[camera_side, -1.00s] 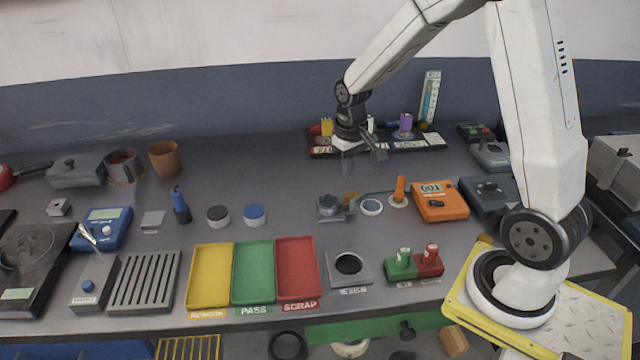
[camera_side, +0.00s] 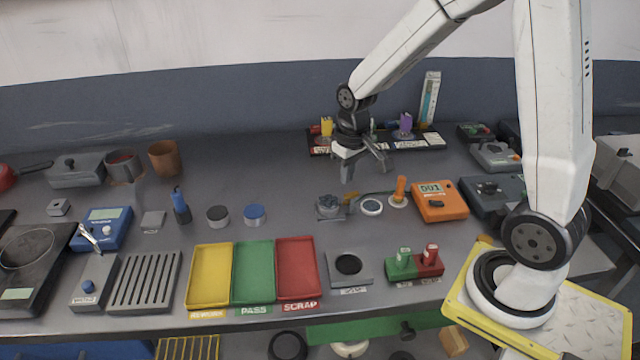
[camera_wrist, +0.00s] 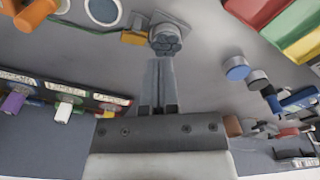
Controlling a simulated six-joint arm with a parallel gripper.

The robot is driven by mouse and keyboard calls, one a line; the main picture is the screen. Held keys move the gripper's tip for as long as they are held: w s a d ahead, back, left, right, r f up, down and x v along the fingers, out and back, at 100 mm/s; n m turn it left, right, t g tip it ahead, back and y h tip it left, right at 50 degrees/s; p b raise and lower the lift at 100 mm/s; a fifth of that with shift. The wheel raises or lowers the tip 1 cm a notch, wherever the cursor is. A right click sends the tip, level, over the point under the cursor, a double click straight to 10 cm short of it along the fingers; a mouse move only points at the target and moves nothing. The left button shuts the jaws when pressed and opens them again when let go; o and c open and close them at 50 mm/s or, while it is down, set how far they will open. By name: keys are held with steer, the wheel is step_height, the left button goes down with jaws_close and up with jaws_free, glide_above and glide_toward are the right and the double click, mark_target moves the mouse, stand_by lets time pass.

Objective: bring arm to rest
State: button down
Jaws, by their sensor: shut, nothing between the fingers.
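My gripper (camera_side: 347,179) hangs above the back middle of the bench, fingers pointing down. It is shut and empty; in the wrist view its two fingers (camera_wrist: 160,65) lie side by side with nothing between them. A grey lobed metal piece on a small stand (camera_side: 330,206) is on the bench in front of the gripper. It also shows just past the fingertips in the wrist view (camera_wrist: 165,40), and the gripper appears apart from it.
A dark rack (camera_side: 432,142) with coloured items stands close behind the gripper. An orange meter (camera_side: 440,201) and an upright orange-handled tool (camera_side: 400,188) are to the right. Yellow, green and red trays (camera_side: 298,271) lie in front.

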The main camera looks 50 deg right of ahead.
steer(key=s+a+n+t, duration=0.1)
steer(key=s+a+n, duration=0.1)
steer(key=s+a, duration=0.5)
steer(key=shift+s+a+f+t, duration=0.2)
steer(key=shift+s+f+t, duration=0.1)
steer(key=shift+f+t, duration=0.15)
